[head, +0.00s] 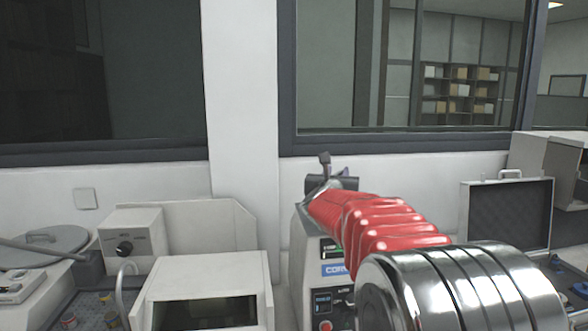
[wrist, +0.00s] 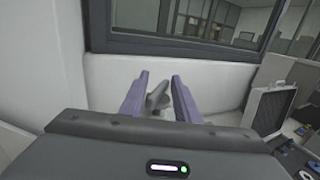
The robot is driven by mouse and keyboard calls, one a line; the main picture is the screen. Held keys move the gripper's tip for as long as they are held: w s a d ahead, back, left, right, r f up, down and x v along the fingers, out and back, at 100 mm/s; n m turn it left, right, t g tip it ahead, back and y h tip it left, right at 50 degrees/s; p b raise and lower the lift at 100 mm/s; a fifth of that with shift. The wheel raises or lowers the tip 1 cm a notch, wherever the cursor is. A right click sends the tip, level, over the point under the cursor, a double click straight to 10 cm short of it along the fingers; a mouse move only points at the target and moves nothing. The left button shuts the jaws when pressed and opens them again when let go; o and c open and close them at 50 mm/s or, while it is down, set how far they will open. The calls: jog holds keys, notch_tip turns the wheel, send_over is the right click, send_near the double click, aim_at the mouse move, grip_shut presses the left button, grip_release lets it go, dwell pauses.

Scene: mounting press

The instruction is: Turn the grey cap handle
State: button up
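The grey cap handle (wrist: 157,94) shows in the wrist view between the two purple fingers of my gripper (wrist: 160,76). The fingers are apart, with gaps visible on both sides of the handle, so the gripper looks open around it. Its lower part is hidden behind the gripper body. In the head view my gripper (head: 338,180) is over the top of the press (head: 305,262), at the end of my red-sleeved arm. A small dark grey piece (head: 325,159) sticks up there; I cannot tell if it is the handle. My arm hides much of the press.
A white machine (head: 205,283) with a dark window stands left of the press. A box with a black knob (head: 133,243) is behind it. An open silver case (head: 507,216) lies at the right. A wall with large windows (head: 410,65) stands close behind the press.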

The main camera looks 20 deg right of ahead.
jog(key=shift+f+y, duration=0.15)
jog(key=shift+y, duration=0.15)
jog(key=v, duration=1.4)
jog(key=w+a+r+n+y, duration=0.1)
jog(key=a+n, duration=0.1)
jog(key=n, duration=0.9)
jog(key=w+a+r+n+t+y, duration=0.1)
jog(key=a+r+n, duration=0.1)
jog(key=n, duration=0.9)
jog(key=w+a+r+n+t+y, duration=0.1)
jog(key=a+n, duration=0.3)
jog(key=n, duration=0.7)
jog(key=shift+w+r+n+y, duration=0.3)
jog(key=shift+w+r+n, duration=0.1)
jog(key=shift+w+r, duration=0.25)
jog(key=shift+a, duration=0.1)
